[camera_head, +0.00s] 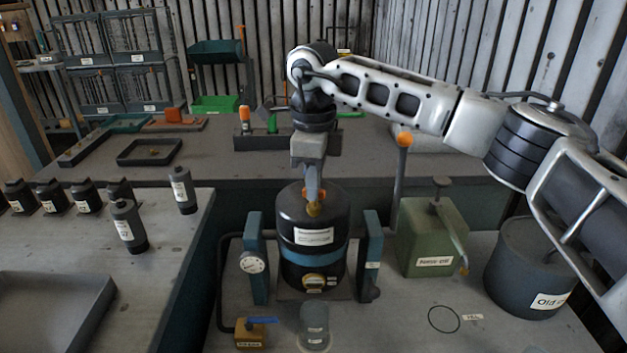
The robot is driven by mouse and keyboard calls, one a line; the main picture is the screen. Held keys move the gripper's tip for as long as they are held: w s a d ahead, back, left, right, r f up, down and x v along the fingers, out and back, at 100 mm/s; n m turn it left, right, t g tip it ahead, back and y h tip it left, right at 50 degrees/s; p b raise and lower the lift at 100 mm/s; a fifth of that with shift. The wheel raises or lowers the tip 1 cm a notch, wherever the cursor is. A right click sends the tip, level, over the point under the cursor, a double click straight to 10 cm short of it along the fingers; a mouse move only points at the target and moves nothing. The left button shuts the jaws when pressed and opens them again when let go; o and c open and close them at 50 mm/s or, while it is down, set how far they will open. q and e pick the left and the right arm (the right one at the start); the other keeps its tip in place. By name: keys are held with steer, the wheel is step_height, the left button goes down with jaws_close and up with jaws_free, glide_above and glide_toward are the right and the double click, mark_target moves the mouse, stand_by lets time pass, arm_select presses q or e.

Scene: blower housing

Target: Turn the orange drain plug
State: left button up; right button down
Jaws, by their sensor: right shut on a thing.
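The blower housing (319,232) is a black drum with a blue band and a white label, upright between two blue side posts. A small orange plug (313,209) shows at its upper front. My right gripper (313,200) points down from above and is shut on this orange plug, its fingers partly hiding it. A yellow-ringed fitting (319,280) sits low on the housing's front. My left gripper is not in view.
A round gauge (252,262) is on the left post. A green can (429,240) and a dark drum (527,265) stand to the right. A grey cup (314,326) and a brass valve block (250,333) are in front. Black bottles (128,225) stand on the left bench.

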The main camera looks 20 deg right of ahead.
steer(key=shift+r, duration=0.1)
stand_by(0.3)
steer(key=c, duration=1.5)
jaws_free()
step_height(320, 180, up, 16)
steer(key=shift+f, duration=0.1)
